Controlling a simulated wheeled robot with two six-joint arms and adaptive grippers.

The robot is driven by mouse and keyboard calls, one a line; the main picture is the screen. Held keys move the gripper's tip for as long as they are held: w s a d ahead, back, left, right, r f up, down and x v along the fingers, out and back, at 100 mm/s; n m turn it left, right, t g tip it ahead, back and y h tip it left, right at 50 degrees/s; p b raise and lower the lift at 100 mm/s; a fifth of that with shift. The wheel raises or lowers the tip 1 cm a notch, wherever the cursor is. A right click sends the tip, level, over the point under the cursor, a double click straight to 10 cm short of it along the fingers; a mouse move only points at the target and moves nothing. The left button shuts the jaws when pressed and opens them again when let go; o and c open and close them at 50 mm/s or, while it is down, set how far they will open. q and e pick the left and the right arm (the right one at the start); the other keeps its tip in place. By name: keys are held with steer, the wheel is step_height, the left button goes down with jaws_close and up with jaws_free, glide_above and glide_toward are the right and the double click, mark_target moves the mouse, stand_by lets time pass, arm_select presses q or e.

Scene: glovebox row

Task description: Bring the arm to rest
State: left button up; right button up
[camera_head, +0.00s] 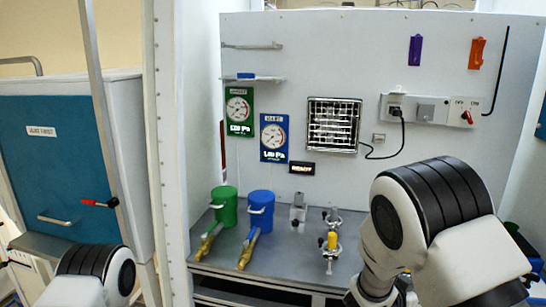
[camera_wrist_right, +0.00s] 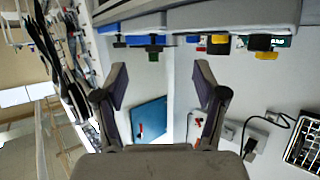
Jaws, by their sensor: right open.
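My right gripper (camera_wrist_right: 161,82) shows in the right wrist view with its two dark fingers wide apart. Nothing is between them, and they touch nothing that I can see. In the head view my right arm (camera_head: 428,225) stands large at the lower right, bent in front of the bench; its gripper cannot be made out there. My left arm (camera_head: 95,277) shows only as a link at the lower left edge, and its gripper is outside the picture.
A grey bench (camera_head: 285,253) carries a green canister (camera_head: 224,206), a blue canister (camera_head: 261,211) and small valve fittings (camera_head: 331,245). Behind is a panel with gauges (camera_head: 239,111), a wire grille (camera_head: 333,124) and a switch box (camera_head: 427,110). A blue cabinet door (camera_head: 55,165) stands left.

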steer(key=s+d+f+n+g+y, duration=0.1)
steer(key=s+f+n+g+y, duration=0.15)
steer(key=s+f, duration=0.7)
steer(key=s+d+f+n+g+y, duration=0.15)
steer(key=s+f+n, duration=0.35)
steer(key=f, duration=0.8)
steer(key=s+a+f+n+g+y, duration=0.1)
steer(key=s+a+f+n+y, duration=0.1)
steer(key=s+a, duration=0.3)
steer(key=s+a+f+n+g+y, duration=0.1)
steer(key=s+a+y, duration=0.4)
steer(key=s, duration=0.7)
steer(key=shift+f+n+g, duration=0.3)
steer(key=shift+f+n, duration=0.15)
steer(key=shift+f, duration=0.05)
